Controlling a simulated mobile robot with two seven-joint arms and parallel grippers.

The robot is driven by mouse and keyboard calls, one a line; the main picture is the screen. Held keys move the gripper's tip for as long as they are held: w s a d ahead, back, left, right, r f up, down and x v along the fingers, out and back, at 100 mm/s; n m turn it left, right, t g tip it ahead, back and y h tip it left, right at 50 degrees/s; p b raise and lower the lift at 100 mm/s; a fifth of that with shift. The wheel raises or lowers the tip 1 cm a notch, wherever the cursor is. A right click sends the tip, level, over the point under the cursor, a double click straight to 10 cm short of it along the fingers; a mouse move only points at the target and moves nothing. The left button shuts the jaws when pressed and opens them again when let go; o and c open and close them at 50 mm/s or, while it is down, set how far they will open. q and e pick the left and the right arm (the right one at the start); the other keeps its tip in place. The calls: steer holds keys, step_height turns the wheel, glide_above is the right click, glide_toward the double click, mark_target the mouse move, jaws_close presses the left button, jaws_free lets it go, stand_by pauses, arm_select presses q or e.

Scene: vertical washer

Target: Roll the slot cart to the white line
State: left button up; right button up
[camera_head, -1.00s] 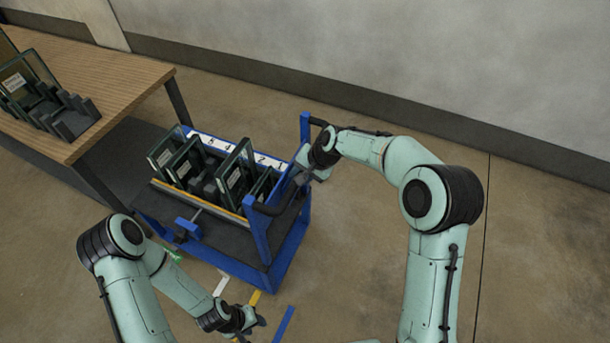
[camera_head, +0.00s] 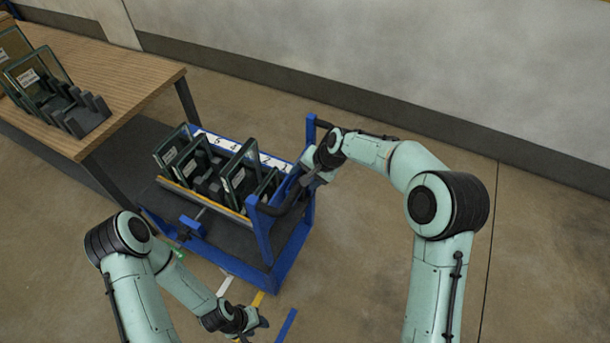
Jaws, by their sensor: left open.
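The slot cart (camera_head: 190,222) is a blue-framed cart with a dark lower deck, standing at the middle left. Its upper rack holds several dark-framed glass panels (camera_head: 240,172) in front of a white numbered strip (camera_head: 240,151). My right gripper (camera_head: 314,174) is at the black handle bar (camera_head: 289,204) on the cart's right end; its fingers are too small and covered to tell whether they are closed on it. My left gripper (camera_head: 256,326) is open and empty, low over the floor in front of the cart. A short white line (camera_head: 225,286) lies on the floor by the cart's front edge.
A wooden table (camera_head: 130,88) with panels in a dark rack (camera_head: 88,112) stands at the upper left, close to the cart. Yellow (camera_head: 258,299) and blue (camera_head: 286,325) floor strips lie near the white line. A wall (camera_head: 430,60) runs behind; the floor at right is clear.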

steer(key=v, duration=1)
stand_by(0.7)
